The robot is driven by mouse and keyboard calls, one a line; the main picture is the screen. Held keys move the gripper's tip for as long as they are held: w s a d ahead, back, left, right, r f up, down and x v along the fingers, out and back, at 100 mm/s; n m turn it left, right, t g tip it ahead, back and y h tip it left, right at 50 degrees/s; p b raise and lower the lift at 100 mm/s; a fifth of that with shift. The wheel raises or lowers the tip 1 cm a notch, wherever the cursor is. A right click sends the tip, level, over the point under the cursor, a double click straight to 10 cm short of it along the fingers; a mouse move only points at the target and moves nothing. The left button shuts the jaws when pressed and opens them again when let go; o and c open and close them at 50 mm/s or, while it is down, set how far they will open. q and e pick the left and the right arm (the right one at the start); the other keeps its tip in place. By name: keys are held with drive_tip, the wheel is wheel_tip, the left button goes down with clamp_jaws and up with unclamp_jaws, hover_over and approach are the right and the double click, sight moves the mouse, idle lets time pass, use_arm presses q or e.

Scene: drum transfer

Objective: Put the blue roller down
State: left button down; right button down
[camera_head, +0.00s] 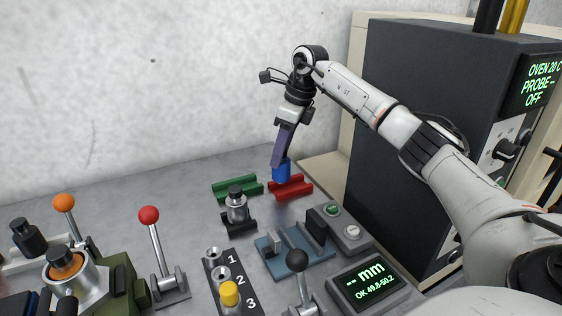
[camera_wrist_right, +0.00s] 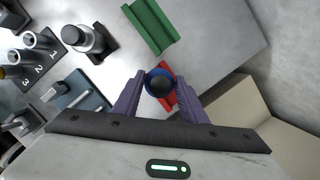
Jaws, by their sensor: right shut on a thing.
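The blue roller (camera_head: 281,171) is upright between the fingers of my right gripper (camera_head: 279,162), at the red cradle (camera_head: 297,188). In the right wrist view the roller (camera_wrist_right: 159,83) shows end-on with a dark round top, and my right gripper (camera_wrist_right: 160,88) has a purple finger on each side of it. The red cradle (camera_wrist_right: 169,101) lies beneath, partly hidden by the roller. Whether the roller touches the cradle I cannot tell. My left gripper is not in view.
A green cradle (camera_head: 237,188) lies just left of the red one. A metal cylinder with a black cap (camera_head: 237,205) stands in front. A blue fixture (camera_head: 292,256), a numbered block (camera_head: 232,284) and levers fill the front. The dark oven (camera_head: 430,130) stands at the right.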

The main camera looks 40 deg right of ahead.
drive_tip(key=shift+f, duration=1.4)
drive_tip(key=c, duration=1.1)
unclamp_jaws()
drive_tip(key=shift+f, duration=0.1)
drive_tip(key=v, duration=1.2)
drive_tip(key=shift+w, duration=0.1)
